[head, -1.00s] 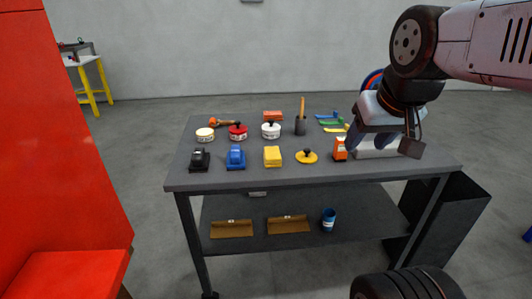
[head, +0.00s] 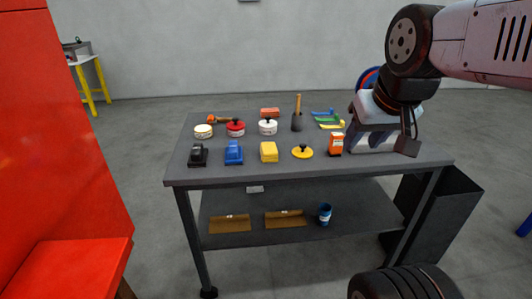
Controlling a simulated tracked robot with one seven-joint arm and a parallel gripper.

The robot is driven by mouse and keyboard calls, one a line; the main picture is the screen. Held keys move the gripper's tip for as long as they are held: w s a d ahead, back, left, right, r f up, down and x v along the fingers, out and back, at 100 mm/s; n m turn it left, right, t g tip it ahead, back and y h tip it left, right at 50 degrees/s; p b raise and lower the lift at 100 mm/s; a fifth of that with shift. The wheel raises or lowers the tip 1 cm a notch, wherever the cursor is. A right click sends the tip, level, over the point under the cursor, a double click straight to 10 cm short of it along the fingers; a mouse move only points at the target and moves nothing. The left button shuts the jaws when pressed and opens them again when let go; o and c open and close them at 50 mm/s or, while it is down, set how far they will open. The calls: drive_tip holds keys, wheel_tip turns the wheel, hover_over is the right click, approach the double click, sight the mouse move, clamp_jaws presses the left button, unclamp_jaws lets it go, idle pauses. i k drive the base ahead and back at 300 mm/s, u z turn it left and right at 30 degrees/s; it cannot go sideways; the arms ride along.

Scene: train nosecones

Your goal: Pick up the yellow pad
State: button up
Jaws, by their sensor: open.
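A round yellow pad (head: 302,152) with a small black knob lies flat on the dark grey table (head: 330,174), near its front edge and right of centre. A yellow block (head: 269,152) stands just left of it. My gripper (head: 382,142) is open and hangs over the right part of the table, to the right of the yellow pad and apart from it. An orange item (head: 336,144) stands between the pad and my gripper. Nothing shows held in the jaws. Their exact height above the table is hard to tell.
Blue (head: 234,152) and black (head: 198,154) blocks stand left along the front. Behind are red (head: 236,128) and white (head: 268,126) knobbed pads and a dark holder (head: 297,122) with an upright handle. A red cabinet (head: 60,140) fills the left; a dark bin (head: 440,210) stands right.

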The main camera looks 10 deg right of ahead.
sight(268, 151)
drive_tip(key=u, duration=0.05)
drive_tip(key=k, duration=0.9)
drive_tip(key=u, duration=0.7)
drive_tip(key=i, duration=1.4)
drive_tip(key=z, duration=1.8)
drive_tip(key=i, duration=0.6)
drive_tip(key=z, duration=0.1)
